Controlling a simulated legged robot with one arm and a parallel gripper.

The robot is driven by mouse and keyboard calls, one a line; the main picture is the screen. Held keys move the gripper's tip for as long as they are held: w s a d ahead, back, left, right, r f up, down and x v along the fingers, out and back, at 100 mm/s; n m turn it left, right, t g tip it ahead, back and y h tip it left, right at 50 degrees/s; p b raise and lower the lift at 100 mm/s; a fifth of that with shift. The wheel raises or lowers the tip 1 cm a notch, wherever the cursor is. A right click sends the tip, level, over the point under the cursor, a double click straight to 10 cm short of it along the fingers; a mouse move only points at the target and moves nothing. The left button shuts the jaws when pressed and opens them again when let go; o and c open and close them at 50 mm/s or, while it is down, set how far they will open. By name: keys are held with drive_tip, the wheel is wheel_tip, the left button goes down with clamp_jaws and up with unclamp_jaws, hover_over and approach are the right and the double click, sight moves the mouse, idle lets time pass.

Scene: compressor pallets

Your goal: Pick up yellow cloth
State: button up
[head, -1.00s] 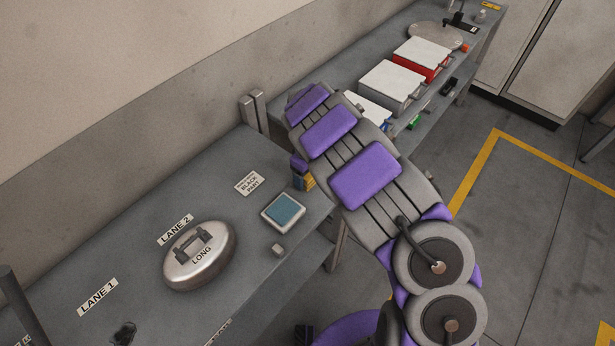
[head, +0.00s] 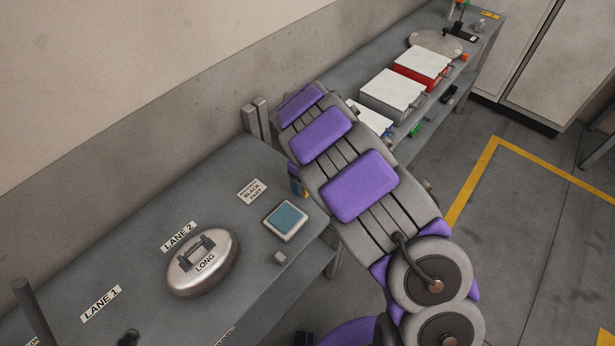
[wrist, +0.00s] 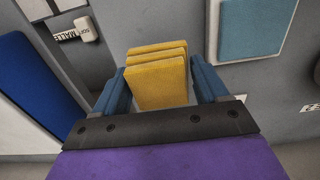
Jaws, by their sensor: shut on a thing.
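The yellow cloth (wrist: 156,76) is a folded stack of several layers in the middle of the wrist view. My gripper (wrist: 160,88) has blue fingers, one on each side of the stack, and is shut on it. In the head view my arm covers most of the gripper (head: 298,185). The cloth is almost wholly hidden there behind the arm.
A light-framed tray with a blue pad (head: 286,221) lies on the near bench, with a small grey block (head: 280,258) beside it. A silver oval case (head: 203,262) sits further left. White-topped bins (head: 391,90) stand on the far bench. A mallet label (wrist: 72,34) shows at the wrist view's left.

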drive_tip(key=s+a, duration=0.1)
drive_tip(key=s, duration=0.3)
drive_tip(key=s+a+r+p, duration=0.1)
drive_tip(key=s+a, duration=0.1)
drive_tip(key=s, duration=0.3)
drive_tip(key=s+a, duration=0.2)
drive_tip(key=s, duration=0.2)
drive_tip(key=shift+s+r+p, duration=0.2)
drive_tip(key=shift+p, duration=0.1)
